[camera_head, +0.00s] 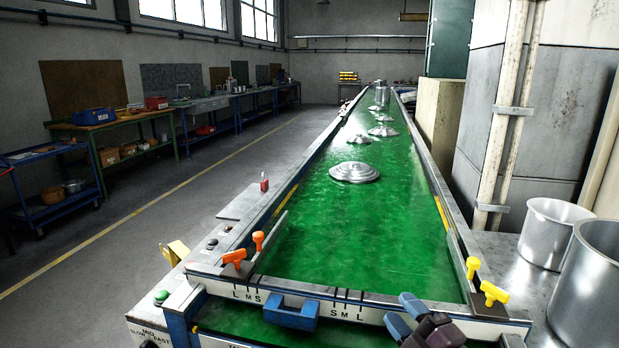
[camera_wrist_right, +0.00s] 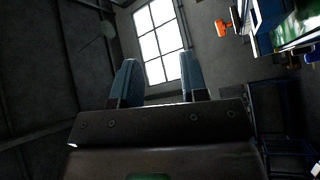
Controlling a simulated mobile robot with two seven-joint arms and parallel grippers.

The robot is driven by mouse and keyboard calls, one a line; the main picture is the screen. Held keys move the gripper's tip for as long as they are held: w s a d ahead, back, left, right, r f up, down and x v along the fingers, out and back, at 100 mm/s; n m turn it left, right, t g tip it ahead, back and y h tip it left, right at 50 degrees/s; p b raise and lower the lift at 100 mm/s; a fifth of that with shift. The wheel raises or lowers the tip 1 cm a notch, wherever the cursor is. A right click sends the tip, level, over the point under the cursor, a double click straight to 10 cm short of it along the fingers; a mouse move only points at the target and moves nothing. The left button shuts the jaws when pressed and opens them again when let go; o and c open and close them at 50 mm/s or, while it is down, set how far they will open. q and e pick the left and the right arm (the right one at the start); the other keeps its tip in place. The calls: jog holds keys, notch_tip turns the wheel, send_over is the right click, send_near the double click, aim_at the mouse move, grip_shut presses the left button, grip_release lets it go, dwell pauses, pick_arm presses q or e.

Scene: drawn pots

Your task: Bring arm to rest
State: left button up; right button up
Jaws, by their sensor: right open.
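My right gripper (camera_head: 406,317) shows at the bottom of the head view, right of centre, in front of the near end of the conveyor. Its blue fingers also show in the right wrist view (camera_wrist_right: 156,82), apart with nothing between them. It is open and empty. In the wrist view it points toward a window and the wall, with the orange handle off to the right. My left gripper is not in the head view.
A green conveyor (camera_head: 330,235) runs away from me with several metal lids, the nearest lid (camera_head: 355,172) in mid-belt. Orange handles (camera_head: 234,258) and yellow handles (camera_head: 494,293) stand at its near corners. Metal pots (camera_head: 549,232) stand at right.

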jog(key=s+d+f+m+g+h, duration=0.2)
jog(key=s+d+f+m+h, duration=0.3)
jog(key=d+f+m+h, duration=0.3)
jog(key=s+d+f+m+g+h, duration=0.1)
jog(key=s+f+m+g, duration=0.25)
jog(key=s, duration=0.45)
jog(key=s+d+f+m+g, duration=0.1)
jog(key=s+f+m+g, duration=0.3)
jog(key=s, duration=0.4)
jog(key=s+d+f+m+g+h, duration=0.1)
jog(key=s+d+f+m+g, duration=0.15)
jog(key=s+g, duration=0.4)
jog(key=w+a+f+t+y, duration=0.1)
jog(key=w+f+t, duration=0.4)
jog(key=f+t, duration=0.4)
jog(key=shift+w+f, duration=0.35)
jog(key=shift+f, duration=0.6)
